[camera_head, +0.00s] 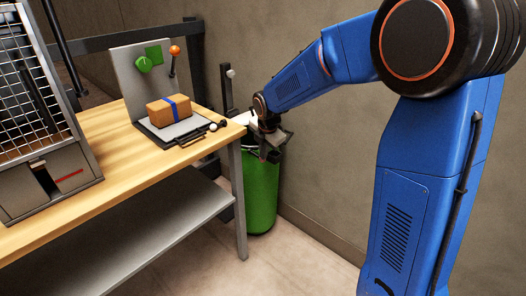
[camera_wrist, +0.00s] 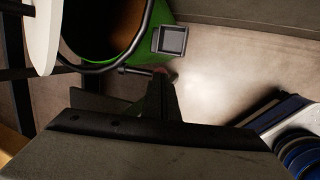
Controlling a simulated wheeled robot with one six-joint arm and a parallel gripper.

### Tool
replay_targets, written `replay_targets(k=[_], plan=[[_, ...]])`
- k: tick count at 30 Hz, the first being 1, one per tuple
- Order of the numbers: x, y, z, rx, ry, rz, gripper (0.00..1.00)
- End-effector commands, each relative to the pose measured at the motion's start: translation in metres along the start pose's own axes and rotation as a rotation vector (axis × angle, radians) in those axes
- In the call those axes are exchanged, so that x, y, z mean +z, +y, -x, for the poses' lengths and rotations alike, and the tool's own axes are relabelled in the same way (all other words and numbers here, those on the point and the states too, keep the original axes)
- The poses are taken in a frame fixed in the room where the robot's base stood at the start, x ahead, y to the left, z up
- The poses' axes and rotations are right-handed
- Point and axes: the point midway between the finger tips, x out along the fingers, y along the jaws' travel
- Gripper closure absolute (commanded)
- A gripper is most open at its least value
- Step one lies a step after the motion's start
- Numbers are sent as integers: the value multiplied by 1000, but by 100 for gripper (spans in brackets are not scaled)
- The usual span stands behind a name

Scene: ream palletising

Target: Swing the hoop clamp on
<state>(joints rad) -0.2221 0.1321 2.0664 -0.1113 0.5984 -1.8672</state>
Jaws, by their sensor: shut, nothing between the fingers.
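A green bin (camera_head: 262,200) stands on the floor just past the bench's right end. The wrist view shows its open brown inside and green wall (camera_wrist: 160,20). A thin black hoop (camera_wrist: 147,22) curves along the bin's mouth; I cannot tell whether it lies on the rim or stands off it. A dark bar with a rounded end (camera_wrist: 140,70) juts from near the hoop. My gripper (camera_head: 268,153) is over the bin's top in the head view. Its dark fingers (camera_wrist: 160,88) are shut and empty, close to the bar; contact is unclear.
A wooden bench (camera_head: 100,170) holds a blue-banded brown package (camera_head: 168,112) and a wire cage (camera_head: 35,90). A dark post with a white knob (camera_head: 229,85) stands behind the bin. A white disc (camera_wrist: 42,30) is at the wrist view's left. The wall is close behind.

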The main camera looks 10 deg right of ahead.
Motion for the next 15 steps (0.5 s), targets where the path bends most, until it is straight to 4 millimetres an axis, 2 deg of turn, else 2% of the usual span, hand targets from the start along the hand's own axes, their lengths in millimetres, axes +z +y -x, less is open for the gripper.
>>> replay_targets(k=[8,15], plan=[[-2,-11,-12,148,0,-32,100],[-5,-16,-26,150,0,-30,100]])
